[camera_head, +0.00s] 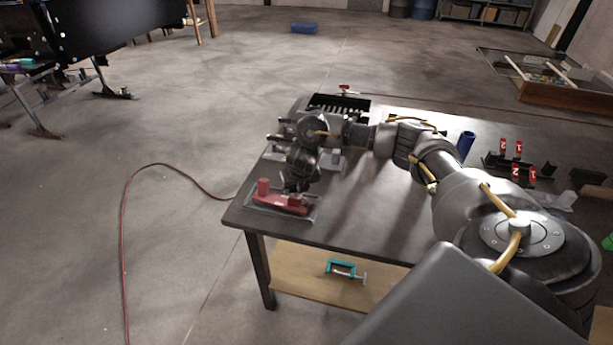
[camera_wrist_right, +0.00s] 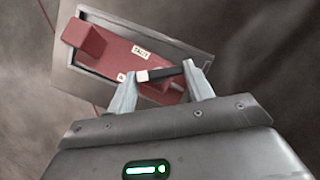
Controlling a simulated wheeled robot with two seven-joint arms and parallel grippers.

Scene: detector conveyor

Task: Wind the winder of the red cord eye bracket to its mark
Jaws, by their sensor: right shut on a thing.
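The red cord eye bracket (camera_head: 270,201) sits on a grey plate at the near left corner of the table. In the right wrist view the red bracket (camera_wrist_right: 115,52) has a raised block at its left end and small white labels. My right gripper (camera_head: 297,188) is over the bracket's right part, pointing down. In the wrist view its fingers (camera_wrist_right: 160,73) are on either end of a short dark bar with a white end, which looks like the winder (camera_wrist_right: 163,73). The fingers hide part of the bracket's near side. The mark cannot be made out. My left gripper is out of view.
The dark table (camera_head: 350,215) has free room right of the bracket. A black slotted rack (camera_head: 340,103) stands at the back, and a blue cylinder (camera_head: 465,143) and red-tagged parts (camera_head: 517,172) at the right. A teal clamp (camera_head: 345,270) lies on the lower shelf.

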